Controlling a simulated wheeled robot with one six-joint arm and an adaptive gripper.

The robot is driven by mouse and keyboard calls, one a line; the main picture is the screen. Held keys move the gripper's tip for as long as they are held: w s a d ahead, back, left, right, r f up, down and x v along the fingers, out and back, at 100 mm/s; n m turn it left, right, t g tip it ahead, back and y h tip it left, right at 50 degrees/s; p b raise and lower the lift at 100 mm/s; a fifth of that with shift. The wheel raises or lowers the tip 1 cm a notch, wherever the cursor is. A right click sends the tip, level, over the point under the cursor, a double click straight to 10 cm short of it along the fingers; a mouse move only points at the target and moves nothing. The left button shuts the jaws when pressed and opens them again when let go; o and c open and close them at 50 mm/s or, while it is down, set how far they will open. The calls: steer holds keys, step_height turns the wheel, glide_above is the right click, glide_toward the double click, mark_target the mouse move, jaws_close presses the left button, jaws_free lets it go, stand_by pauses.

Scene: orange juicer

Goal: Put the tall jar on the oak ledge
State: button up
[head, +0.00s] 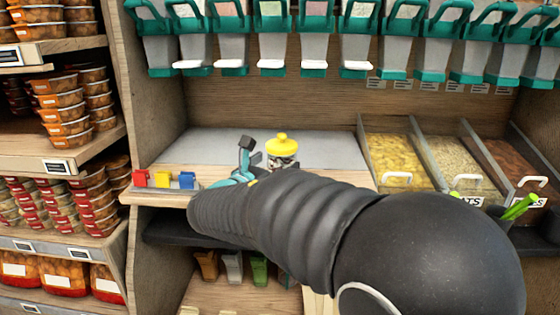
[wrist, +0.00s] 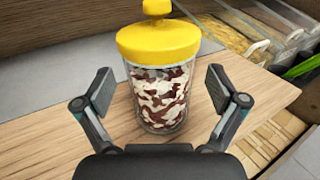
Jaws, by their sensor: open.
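The tall jar (wrist: 158,95) is clear glass with a domed yellow lid and brown-and-white contents. It stands upright on a light wood ledge (wrist: 50,135). In the head view the jar's yellow lid (head: 282,146) shows above my arm, which hides its lower part. The wood ledge also shows in the head view (head: 165,185). My gripper (wrist: 160,92) is open, with one finger on each side of the jar and gaps between fingers and glass. In the head view only part of the gripper (head: 245,158) shows, left of the jar.
Red, yellow and blue blocks (head: 162,180) sit on the ledge's left end. A grey surface (head: 310,148) lies behind the wood. Bins of dry food (head: 400,150) stand to the right. Teal-handled dispensers (head: 270,50) hang above. Packed shelves (head: 60,110) are at left.

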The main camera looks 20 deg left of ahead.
steer(key=v, duration=1)
steer(key=d+f+m+g+h, duration=0.2)
steer(key=d+m+g, duration=0.4)
steer(key=d, duration=0.8)
steer(key=d+f+m+g+h, duration=0.1)
steer(key=d+f+m+g, duration=0.15)
steer(key=d+m, duration=0.8)
steer(key=s+d+f+m+g+y, duration=0.1)
steer(key=s+d+f+m+y, duration=0.2)
steer(key=s+d+m, duration=0.4)
steer(key=s+d+f+m+g+y, duration=0.2)
steer(key=s+d+f+m+y, duration=0.1)
steer(key=s+d+m, duration=0.5)
steer(key=s+m+y, duration=0.1)
steer(key=s+m, duration=0.1)
steer(key=s, duration=0.1)
steer(key=shift+f, duration=0.4)
